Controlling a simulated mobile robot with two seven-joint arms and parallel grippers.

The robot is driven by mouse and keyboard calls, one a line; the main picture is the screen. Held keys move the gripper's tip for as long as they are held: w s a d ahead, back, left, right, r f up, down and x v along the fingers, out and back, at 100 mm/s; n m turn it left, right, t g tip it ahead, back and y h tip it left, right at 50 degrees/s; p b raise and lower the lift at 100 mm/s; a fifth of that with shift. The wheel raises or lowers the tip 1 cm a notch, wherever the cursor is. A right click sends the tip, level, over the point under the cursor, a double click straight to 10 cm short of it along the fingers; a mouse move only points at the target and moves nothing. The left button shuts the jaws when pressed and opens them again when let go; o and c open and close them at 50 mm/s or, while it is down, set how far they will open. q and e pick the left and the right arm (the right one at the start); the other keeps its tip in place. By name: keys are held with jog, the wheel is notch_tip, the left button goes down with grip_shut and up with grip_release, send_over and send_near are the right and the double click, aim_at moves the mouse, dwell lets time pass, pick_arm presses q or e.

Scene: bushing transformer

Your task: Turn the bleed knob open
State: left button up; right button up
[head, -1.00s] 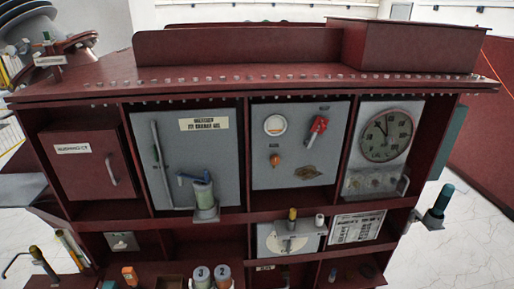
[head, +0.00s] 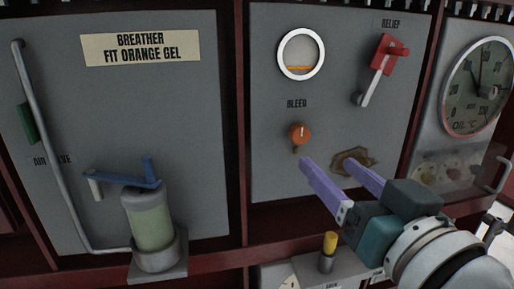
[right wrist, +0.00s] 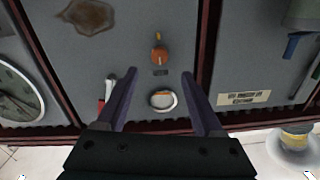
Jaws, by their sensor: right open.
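The bleed knob (head: 299,133) is a small round orange knob with a pale mark, on the grey panel under the word BLEED. A small stub shows just below it. My right gripper (head: 343,168) is open and empty, its two purple fingers pointing at the panel below and to the right of the knob. In the right wrist view the knob (right wrist: 159,54) appears beyond the fingertips, in line with the gap between the fingers (right wrist: 159,82), apart from them. My left gripper is not in view.
A round sight glass (head: 301,54) with an orange line sits above the knob. A brown stain (head: 352,160) marks the panel. The breather jar (head: 152,220) stands left; a yellow-topped post (head: 329,244) is below.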

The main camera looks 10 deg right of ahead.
aim_at(301, 137)
jog(key=w, duration=0.9)
jog(key=shift+a+r, duration=0.1)
jog(key=shift+a, duration=0.2)
jog(key=shift+c, duration=0.4)
grip_shut()
